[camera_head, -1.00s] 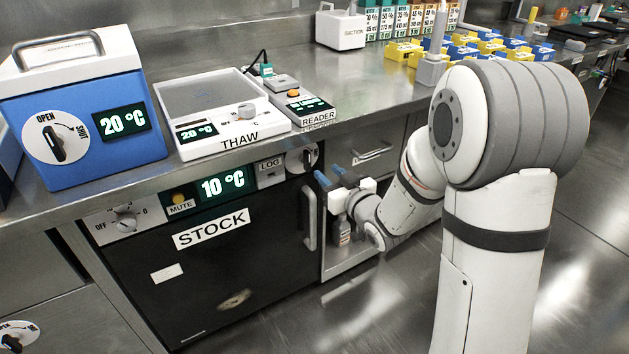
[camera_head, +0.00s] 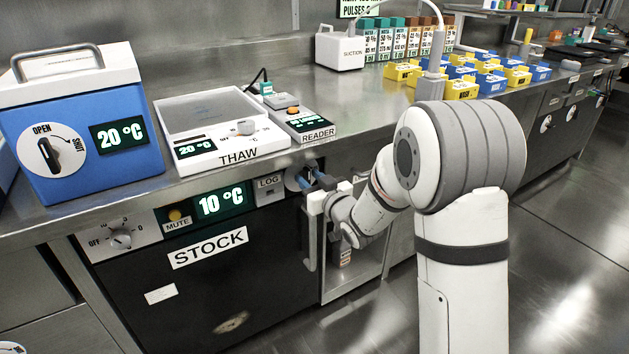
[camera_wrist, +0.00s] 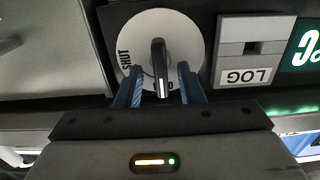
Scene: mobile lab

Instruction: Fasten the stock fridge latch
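The stock fridge (camera_head: 262,265) has a black door with a STOCK label and a grey vertical handle (camera_head: 309,238). Its latch is a black knob on a round white dial at the upper right of the front, and the knob (camera_wrist: 159,66) shows large in the wrist view. My gripper (camera_wrist: 158,85) has its two blue fingers apart, one on each side of the knob, with visible gaps. The word SHUT shows at the dial's left in the wrist view; the other word is mostly hidden.
A LOG panel (camera_head: 269,190) and a 10 °C display (camera_head: 222,201) are beside the dial. Above, on the counter, stand the THAW unit (camera_head: 238,157), the READER (camera_head: 305,124) and a blue box (camera_head: 75,120) with its own dial. The floor at right is clear.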

